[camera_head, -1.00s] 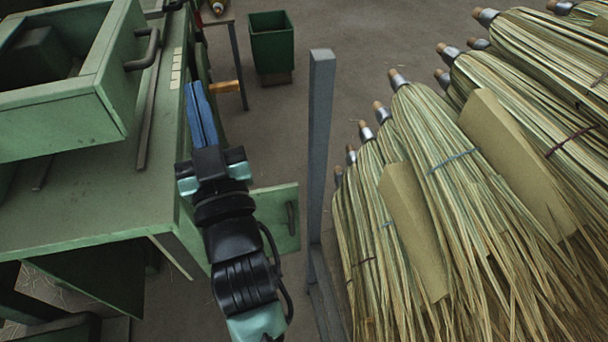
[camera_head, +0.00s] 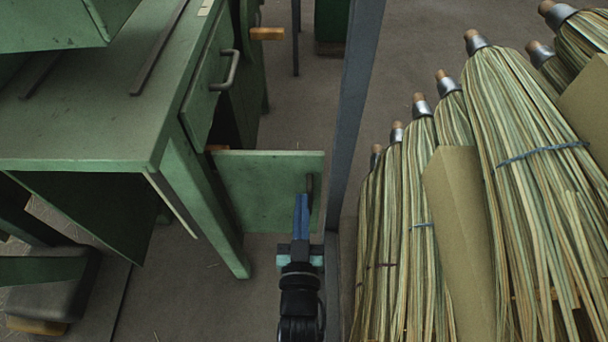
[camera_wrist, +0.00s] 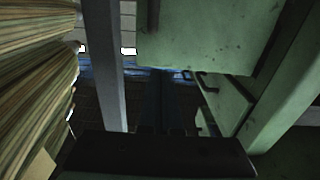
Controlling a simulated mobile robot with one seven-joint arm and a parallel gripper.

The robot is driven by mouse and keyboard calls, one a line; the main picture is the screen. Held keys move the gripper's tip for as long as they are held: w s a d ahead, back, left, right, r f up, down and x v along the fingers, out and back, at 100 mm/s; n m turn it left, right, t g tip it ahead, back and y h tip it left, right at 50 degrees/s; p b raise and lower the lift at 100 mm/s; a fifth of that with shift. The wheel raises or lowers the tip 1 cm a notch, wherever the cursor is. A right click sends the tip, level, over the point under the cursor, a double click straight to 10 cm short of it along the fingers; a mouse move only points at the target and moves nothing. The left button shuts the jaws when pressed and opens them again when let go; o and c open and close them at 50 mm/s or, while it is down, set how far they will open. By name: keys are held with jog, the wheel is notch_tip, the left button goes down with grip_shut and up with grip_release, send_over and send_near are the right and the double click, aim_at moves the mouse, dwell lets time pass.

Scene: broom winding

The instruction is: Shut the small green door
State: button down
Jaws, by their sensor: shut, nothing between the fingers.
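The small green door (camera_head: 262,188) stands swung open, jutting right from the desk's leg side in the head view. Its dark handle (camera_head: 310,188) is near its right edge. My gripper (camera_head: 301,203) has its blue fingers together, pointing up the picture over the door's lower right part, just below the handle. Whether the fingers touch the door I cannot tell. In the wrist view, a green panel that looks like the door (camera_wrist: 205,38) fills the top middle, and the shut fingers (camera_wrist: 160,92) are dark below it.
A grey post (camera_head: 352,110) stands close right of the door. Bundled brooms (camera_head: 400,220) crowd the right side. The green desk (camera_head: 90,135) with a handled drawer (camera_head: 212,85) is at left. Bare floor shows beyond the door.

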aim_at(304, 163)
jog(key=w+b, duration=0.1)
jog(key=w, duration=0.6)
jog(key=shift+w, duration=0.3)
jog(key=shift+w+d, duration=0.1)
